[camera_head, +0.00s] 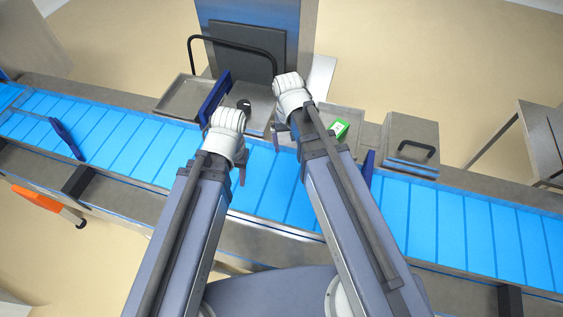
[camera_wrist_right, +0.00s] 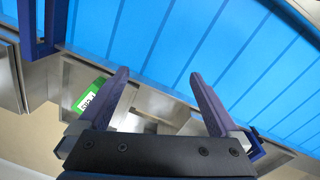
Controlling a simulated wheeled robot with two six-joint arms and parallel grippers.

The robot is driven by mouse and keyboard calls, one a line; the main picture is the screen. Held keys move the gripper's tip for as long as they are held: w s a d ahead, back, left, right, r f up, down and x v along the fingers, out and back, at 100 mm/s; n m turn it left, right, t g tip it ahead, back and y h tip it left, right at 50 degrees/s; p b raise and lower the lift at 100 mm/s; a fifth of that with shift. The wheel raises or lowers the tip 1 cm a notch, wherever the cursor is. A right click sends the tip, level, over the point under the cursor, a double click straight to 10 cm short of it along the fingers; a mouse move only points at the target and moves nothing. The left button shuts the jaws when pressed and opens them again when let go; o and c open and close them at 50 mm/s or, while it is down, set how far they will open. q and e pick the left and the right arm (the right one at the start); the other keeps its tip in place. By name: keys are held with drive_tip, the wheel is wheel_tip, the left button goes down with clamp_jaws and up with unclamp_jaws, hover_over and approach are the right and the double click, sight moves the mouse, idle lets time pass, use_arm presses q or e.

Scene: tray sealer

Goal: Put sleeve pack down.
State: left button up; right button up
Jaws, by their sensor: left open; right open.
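The sleeve pack, seemingly the small green and white box (camera_head: 340,127), lies at the right tray of the machine, just right of my right forearm.
A blue conveyor belt (camera_head: 108,137) crosses the view, with dark blue guides (camera_head: 215,97) standing at its edge. Behind it are a left metal tray (camera_head: 184,98), a black bent handle (camera_head: 233,40) and a metal box (camera_head: 411,137) with a handle. A metal table (camera_head: 541,140) stands far right.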

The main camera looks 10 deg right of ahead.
drive_tip(key=s+a+n, duration=0.4)
drive_tip(key=s+a, duration=0.2)
drive_tip(key=s, duration=0.3)
drive_tip(key=shift+n, duration=0.4)
drive_tip(key=shift+w, duration=0.1)
